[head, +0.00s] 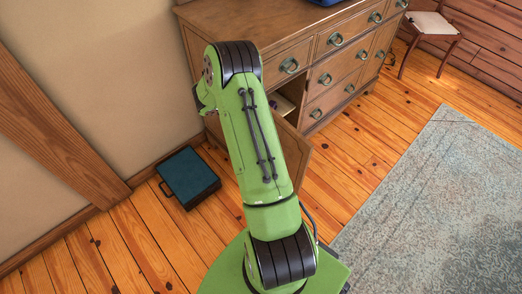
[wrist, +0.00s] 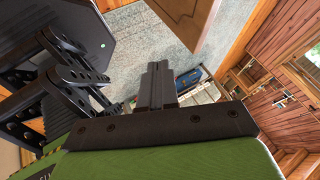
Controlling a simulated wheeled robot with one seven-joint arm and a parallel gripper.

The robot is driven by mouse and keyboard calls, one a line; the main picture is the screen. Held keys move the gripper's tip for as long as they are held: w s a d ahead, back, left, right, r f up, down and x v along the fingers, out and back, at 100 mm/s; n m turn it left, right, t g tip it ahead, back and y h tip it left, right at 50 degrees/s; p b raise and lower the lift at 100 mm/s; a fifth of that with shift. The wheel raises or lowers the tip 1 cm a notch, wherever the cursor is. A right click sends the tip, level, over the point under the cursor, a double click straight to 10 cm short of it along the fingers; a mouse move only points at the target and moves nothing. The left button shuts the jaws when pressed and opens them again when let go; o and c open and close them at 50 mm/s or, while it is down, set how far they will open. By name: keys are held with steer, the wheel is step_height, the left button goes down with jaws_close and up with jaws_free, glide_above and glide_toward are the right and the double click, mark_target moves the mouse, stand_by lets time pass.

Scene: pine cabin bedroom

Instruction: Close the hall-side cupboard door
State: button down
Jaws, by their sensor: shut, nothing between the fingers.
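The wooden dresser (head: 225,16) stands against the wall in the head view. Its lower left cupboard door (head: 293,153) stands open, swung out from the front, partly hidden behind my green arm. A bit of the cupboard's inside (head: 284,104) shows between the arm and the drawers. In the wrist view my gripper (wrist: 160,70) is shut and empty, its fingers together. A brown wooden panel (wrist: 185,18), apparently the same door, is just beyond and above the fingertips, with no contact visible.
A dark case with a teal top (head: 188,176) lies on the plank floor left of my arm. A grey-blue rug (head: 430,200) covers the floor at right. A chair (head: 432,24) stands at the far right. Bare floor lies between dresser and rug.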

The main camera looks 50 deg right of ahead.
steer(key=b, duration=0.2)
glide_toward(305, 155)
step_height(305, 155, down, 3)
steer(key=a, duration=0.3)
steer(key=d, duration=0.1)
steer(key=s+d, duration=0.1)
steer(key=d, duration=0.1)
steer(key=s+d+b, duration=0.1)
steer(key=shift+s+d+f, duration=0.15)
steer(key=shift+d+f, duration=0.05)
steer(key=shift+d, duration=0.15)
